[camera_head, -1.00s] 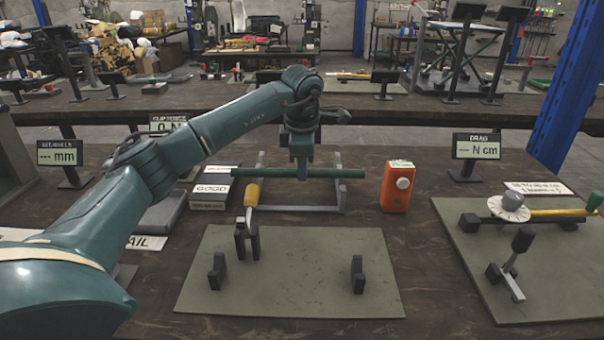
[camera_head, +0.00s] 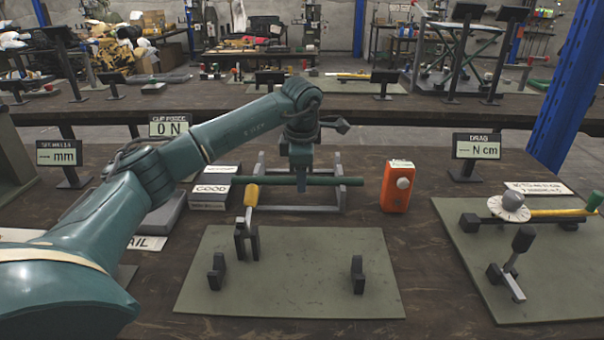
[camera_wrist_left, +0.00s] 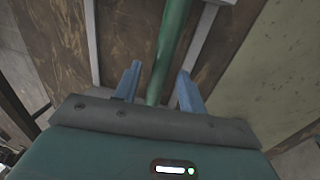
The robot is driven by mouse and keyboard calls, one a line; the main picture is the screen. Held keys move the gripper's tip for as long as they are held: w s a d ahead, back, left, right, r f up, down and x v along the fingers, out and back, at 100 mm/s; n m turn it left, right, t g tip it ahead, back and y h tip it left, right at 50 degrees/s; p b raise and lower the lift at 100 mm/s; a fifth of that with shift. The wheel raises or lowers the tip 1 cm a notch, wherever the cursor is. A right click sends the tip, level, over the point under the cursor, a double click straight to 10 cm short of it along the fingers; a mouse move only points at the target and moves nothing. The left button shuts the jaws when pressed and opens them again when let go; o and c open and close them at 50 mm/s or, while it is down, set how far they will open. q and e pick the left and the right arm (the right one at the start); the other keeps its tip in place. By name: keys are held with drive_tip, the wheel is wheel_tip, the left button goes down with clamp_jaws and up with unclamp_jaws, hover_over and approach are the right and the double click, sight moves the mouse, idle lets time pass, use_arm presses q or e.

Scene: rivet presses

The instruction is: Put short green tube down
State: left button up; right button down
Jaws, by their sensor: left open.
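The short green tube (camera_head: 335,181) lies level across the grey rack (camera_head: 337,205) at the back of the table. In the left wrist view the tube (camera_wrist_left: 172,45) runs between the two fingers. My left gripper (camera_head: 302,187) is over the tube's middle. In the left wrist view my left gripper (camera_wrist_left: 158,85) is open, with a finger on each side of the tube. My right gripper is not in view.
An orange device (camera_head: 396,188) stands right of the rack; a box marked GOOD (camera_head: 210,191) stands left. In front, a green mat (camera_head: 300,265) carries black holders and a yellow-handled clamp (camera_head: 251,195). Another mat (camera_head: 540,270) with a fixture lies right.

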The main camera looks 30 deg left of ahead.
use_arm(q)
wheel_tip(320, 180, up, 12)
drive_tip(key=s+d, duration=0.1)
drive_tip(key=s, duration=0.1)
drive_tip(key=shift+d+p, duration=0.15)
drive_tip(key=shift+p, duration=0.25)
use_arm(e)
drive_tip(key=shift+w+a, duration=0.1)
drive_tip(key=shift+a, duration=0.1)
